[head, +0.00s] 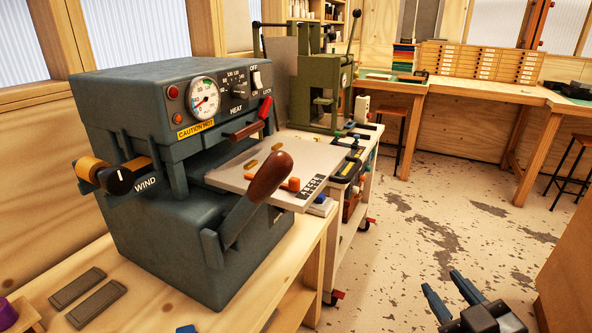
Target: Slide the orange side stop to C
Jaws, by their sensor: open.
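A grey foil machine (165,235) stands on the wooden bench at left, with a pale flat plate (230,178) sticking out of its front. The orange side stop (293,184) is on this plate, just left of a dark marked scale (313,187). The scale's letters are too small to read, so I cannot tell which mark the stop is at. A brown-knobbed lever (268,178) stands in front and hides part of the plate. My gripper (443,281) is open and empty at the bottom right, over the floor, well apart from the machine and the stop.
A red-handled lever (252,125) and a "CAUTION HOT" label (196,129) are on the machine above the plate. Two grey bars (90,295) lie on the bench. The floor (430,220) between machine and gripper is clear.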

